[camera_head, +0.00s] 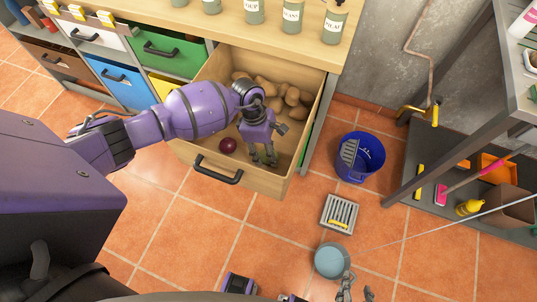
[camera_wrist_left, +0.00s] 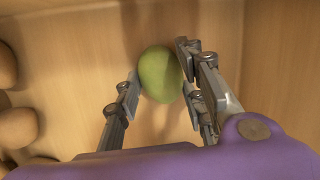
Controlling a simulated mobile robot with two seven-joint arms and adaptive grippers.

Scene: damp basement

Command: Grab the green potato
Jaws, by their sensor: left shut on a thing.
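The green potato (camera_wrist_left: 160,74) shows in the left wrist view between the fingers of my left gripper (camera_wrist_left: 160,88), which is shut on it. In the head view my left gripper (camera_head: 263,158) points down into the open wooden drawer (camera_head: 262,182), and the potato is hidden there. Several brown potatoes (camera_head: 275,92) lie at the back of the drawer, and some show at the left of the wrist view (camera_wrist_left: 17,127). A dark red round thing (camera_head: 228,145) lies near the drawer's front. My right gripper (camera_head: 357,288) is low at the bottom edge, its fingers apart, with nothing visible between them.
A wooden counter with several jars (camera_head: 292,15) stands above the drawer. A blue bucket (camera_head: 360,157), a grey drain grate (camera_head: 340,213) and a light blue round vessel (camera_head: 332,261) are on the tiled floor. A metal shelf (camera_head: 455,105) holds tools at the right.

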